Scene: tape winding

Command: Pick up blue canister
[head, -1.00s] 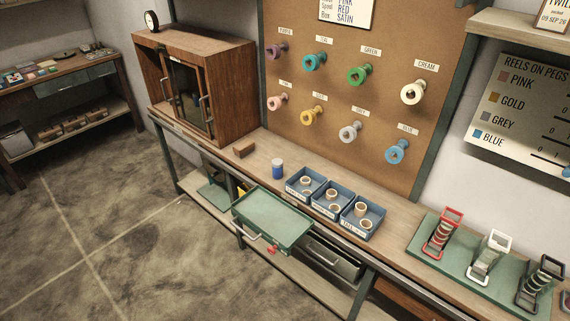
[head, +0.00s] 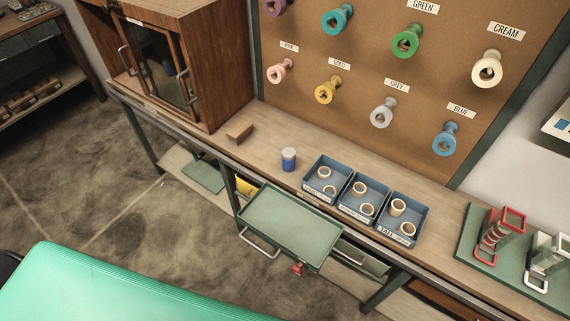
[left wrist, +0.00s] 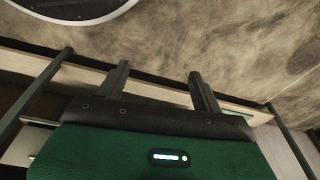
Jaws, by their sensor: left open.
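The blue canister (head: 289,160) is a small upright cylinder with a pale lid and a blue lower part. It stands alone on the wooden bench (head: 262,145), left of the blue trays and behind the open green drawer. My left gripper (left wrist: 160,85) shows in the left wrist view with its two dark fingers apart and nothing between them. The canister is not visible in that view, and the left gripper's fingers do not show in the head view. My right gripper is in neither view.
Three blue trays (head: 312,181) holding tape rings stand right of the canister. A small brown block (head: 240,131) and a wooden cabinet (head: 190,50) are to its left. The green drawer (head: 290,222) sticks out from the bench front. Reels hang on the pegboard (head: 350,60) behind.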

